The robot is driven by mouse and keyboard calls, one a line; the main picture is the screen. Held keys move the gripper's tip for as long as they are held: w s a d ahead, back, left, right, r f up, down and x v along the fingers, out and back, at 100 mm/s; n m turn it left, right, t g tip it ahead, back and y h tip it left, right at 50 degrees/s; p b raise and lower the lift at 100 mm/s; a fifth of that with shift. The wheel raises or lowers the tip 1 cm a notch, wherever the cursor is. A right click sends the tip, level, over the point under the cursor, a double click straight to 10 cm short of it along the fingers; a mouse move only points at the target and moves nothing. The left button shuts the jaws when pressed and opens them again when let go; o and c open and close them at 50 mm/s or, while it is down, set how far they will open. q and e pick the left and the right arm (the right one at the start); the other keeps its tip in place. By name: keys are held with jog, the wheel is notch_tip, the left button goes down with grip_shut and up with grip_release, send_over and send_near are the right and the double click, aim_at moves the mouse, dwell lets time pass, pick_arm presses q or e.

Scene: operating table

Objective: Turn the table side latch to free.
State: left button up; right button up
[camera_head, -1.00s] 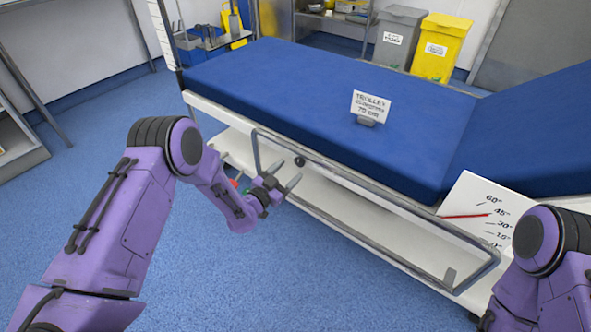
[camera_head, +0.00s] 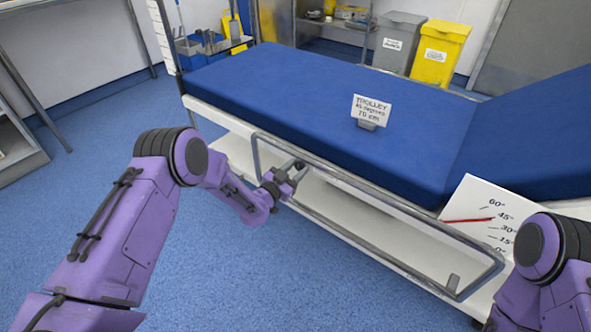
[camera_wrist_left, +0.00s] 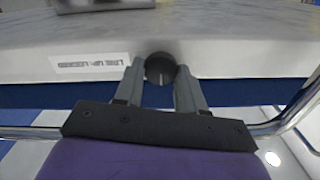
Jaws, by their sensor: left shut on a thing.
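The side latch is a round dark knob (camera_wrist_left: 160,68) on the pale side rail of the table. My left gripper (camera_wrist_left: 160,82) is shut on it, with one grey finger on each side, in the left wrist view. A small printed label (camera_wrist_left: 88,66) sits on the rail to the left of the knob; its words are hard to read. In the head view my left gripper (camera_head: 290,175) reaches the table's near side at the rail frame and hides the knob. My right arm shows at the lower right, but its gripper is out of view.
The blue-padded table (camera_head: 310,95) carries a white sign (camera_head: 370,109). A grey metal side rail (camera_head: 375,215) runs along its near side, around my left gripper's place. An angle board (camera_head: 480,215) with a red pointer stands at the right. Blue floor is open at the left.

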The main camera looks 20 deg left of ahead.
pick_arm(q)
jog(key=shift+n, duration=0.3)
jog(key=n, duration=0.4)
jog(key=shift+a, duration=0.1)
jog(key=n, duration=0.4)
jog(key=shift+a+n, duration=0.1)
jog(key=shift+n, duration=0.2)
jog(key=n, duration=0.4)
jog(key=shift+f, duration=0.1)
jog(key=n, duration=0.4)
jog(key=shift+b, duration=0.4)
jog(key=shift+n, duration=0.4)
jog(key=o, duration=1.1)
jog(key=shift+c, duration=0.2)
